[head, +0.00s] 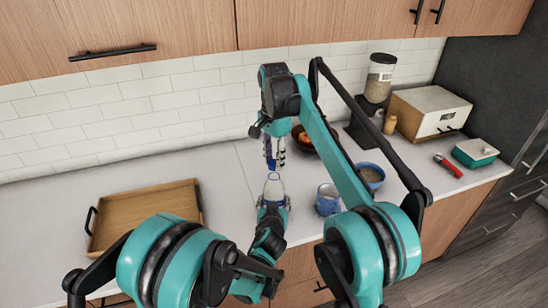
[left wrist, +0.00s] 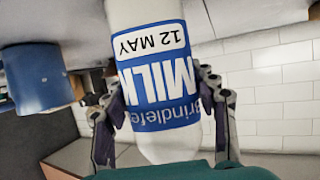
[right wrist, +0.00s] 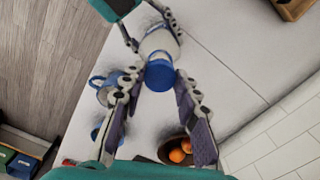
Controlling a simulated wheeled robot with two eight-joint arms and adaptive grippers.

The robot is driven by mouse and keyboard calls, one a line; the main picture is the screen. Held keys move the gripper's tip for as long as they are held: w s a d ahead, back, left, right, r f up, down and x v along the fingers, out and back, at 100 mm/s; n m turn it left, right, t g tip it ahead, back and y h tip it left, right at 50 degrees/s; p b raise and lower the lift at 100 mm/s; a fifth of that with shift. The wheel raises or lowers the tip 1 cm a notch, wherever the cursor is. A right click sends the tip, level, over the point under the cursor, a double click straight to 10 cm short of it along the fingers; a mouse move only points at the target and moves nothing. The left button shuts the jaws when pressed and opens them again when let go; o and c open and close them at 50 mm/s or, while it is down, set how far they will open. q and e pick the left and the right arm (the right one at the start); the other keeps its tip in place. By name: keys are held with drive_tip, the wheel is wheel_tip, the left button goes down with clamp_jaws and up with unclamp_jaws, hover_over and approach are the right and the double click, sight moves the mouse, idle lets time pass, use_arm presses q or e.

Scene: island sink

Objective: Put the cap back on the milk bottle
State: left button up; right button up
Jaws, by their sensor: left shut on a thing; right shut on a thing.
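The white milk bottle (head: 273,187) with a blue label stands roughly upright in front of me in the head view. My left gripper (head: 273,203) is shut around its body. In the left wrist view the bottle (left wrist: 160,80) sits between both fingers, its label upside down in the picture. My right gripper (head: 274,162) is above the bottle, pointing down. It is shut on the blue cap (right wrist: 159,75), which shows between its fingertips. In the right wrist view the cap overlaps the bottle's top (right wrist: 160,45). The head view shows a small gap between cap and bottle mouth.
A wooden tray (head: 145,215) lies at the left of the counter. A blue mug (head: 328,199) stands just right of the bottle, with a blue bowl (head: 370,176) beyond. A fruit bowl (right wrist: 177,152) is behind.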

sight(274, 162)
drive_tip(key=shift+f, duration=0.1)
idle(0.3)
drive_tip(key=shift+f, duration=0.8)
drive_tip(key=shift+f, duration=0.55)
drive_tip(key=m, duration=0.6)
drive_tip(key=shift+m, duration=0.3)
drive_tip(key=m, duration=1.3)
drive_tip(key=shift+w, duration=0.1)
